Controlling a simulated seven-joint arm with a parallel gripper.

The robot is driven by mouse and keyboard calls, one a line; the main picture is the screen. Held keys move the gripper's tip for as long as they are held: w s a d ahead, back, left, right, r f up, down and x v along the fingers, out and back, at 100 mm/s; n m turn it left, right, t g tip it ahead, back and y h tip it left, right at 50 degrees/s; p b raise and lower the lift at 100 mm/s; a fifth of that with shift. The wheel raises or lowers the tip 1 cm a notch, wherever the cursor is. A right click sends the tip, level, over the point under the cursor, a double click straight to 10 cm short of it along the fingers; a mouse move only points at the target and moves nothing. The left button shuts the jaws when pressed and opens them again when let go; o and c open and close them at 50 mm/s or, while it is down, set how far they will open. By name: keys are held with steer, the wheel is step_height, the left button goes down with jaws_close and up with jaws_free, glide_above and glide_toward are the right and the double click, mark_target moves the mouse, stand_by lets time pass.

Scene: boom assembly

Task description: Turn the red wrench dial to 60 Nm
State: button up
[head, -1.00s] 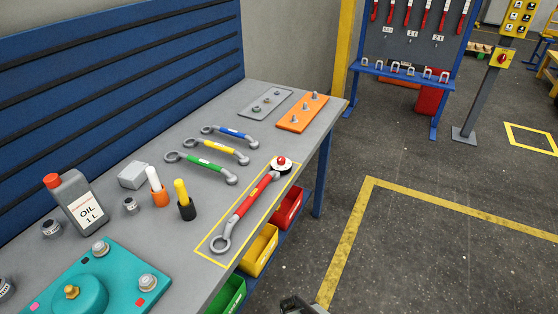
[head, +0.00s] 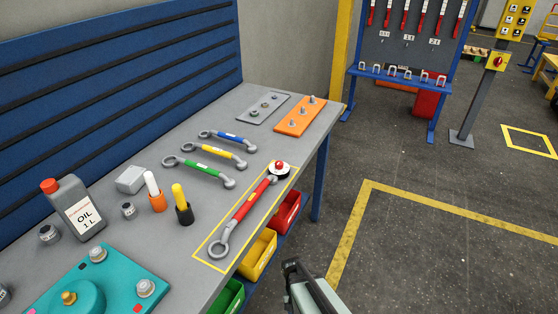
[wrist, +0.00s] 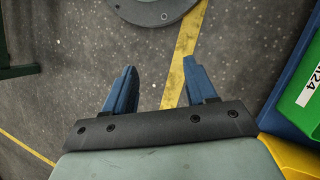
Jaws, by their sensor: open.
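The red torque wrench (head: 248,205) lies inside a yellow outlined rectangle on the grey bench (head: 215,108). Its ring end points toward the front. At its far end is a white dial with a red knob (head: 279,166); the dial's marks are too small to read. My gripper (head: 290,265) is at the bottom of the head view, off the bench's front edge, apart from the wrench. In the wrist view its two blue fingers (wrist: 158,85) are spread with nothing between them, over the floor. The wrench is not visible in the wrist view.
Blue, yellow and green wrenches (head: 215,152) lie behind the red one. Red, yellow (head: 257,254) and green bins hang below the bench's front edge. An oil bottle (head: 75,208) and a teal housing (head: 105,285) stand at left.

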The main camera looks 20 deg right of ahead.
steer(key=w+d+r+m+t, duration=0.1)
steer(key=w+d+r+m, duration=0.4)
steer(key=w, duration=0.5)
steer(key=w+d+r+m+t+h, duration=0.1)
steer(key=w+d+r+m, duration=0.4)
steer(key=r, duration=0.5)
steer(key=w+d+r+m+t, duration=0.1)
steer(key=w+d+r+m, duration=0.1)
steer(key=w+d+r, duration=0.55)
steer(key=w+d+r+m+h, duration=0.1)
steer(key=w+d+r+m, duration=0.4)
steer(key=r, duration=0.8)
step_height(320, 180, up, 23)
steer(key=m+t+y, duration=0.2)
steer(key=m, duration=0.6)
glide_above(279, 162)
step_height(279, 162, down, 14)
steer(key=shift+c, duration=0.4)
